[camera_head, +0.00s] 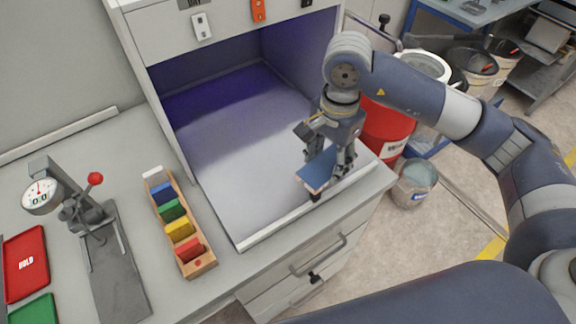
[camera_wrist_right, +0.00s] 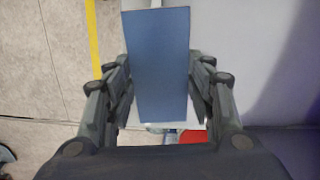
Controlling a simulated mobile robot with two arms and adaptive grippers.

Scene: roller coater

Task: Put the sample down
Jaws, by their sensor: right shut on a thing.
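The sample is a flat blue panel (camera_head: 317,172) with a tan edge. My right gripper (camera_head: 330,165) is shut on it near the front right of the open, violet-lit booth. In the right wrist view the blue panel (camera_wrist_right: 160,65) stands between the two fingers of my right gripper (camera_wrist_right: 160,90). The panel appears to be above the booth floor (camera_head: 235,130), near its front lip; whether it touches anything there I cannot tell. My left gripper is not in view.
A wooden rack (camera_head: 198,266) with several coloured panels stands left of the booth. A gauge press (camera_head: 100,235), a red HOLD tray (camera_head: 25,262) and a green tray (camera_head: 35,312) are farther left. A red drum (camera_head: 385,130) and bucket (camera_head: 414,185) stand right. The booth's middle is clear.

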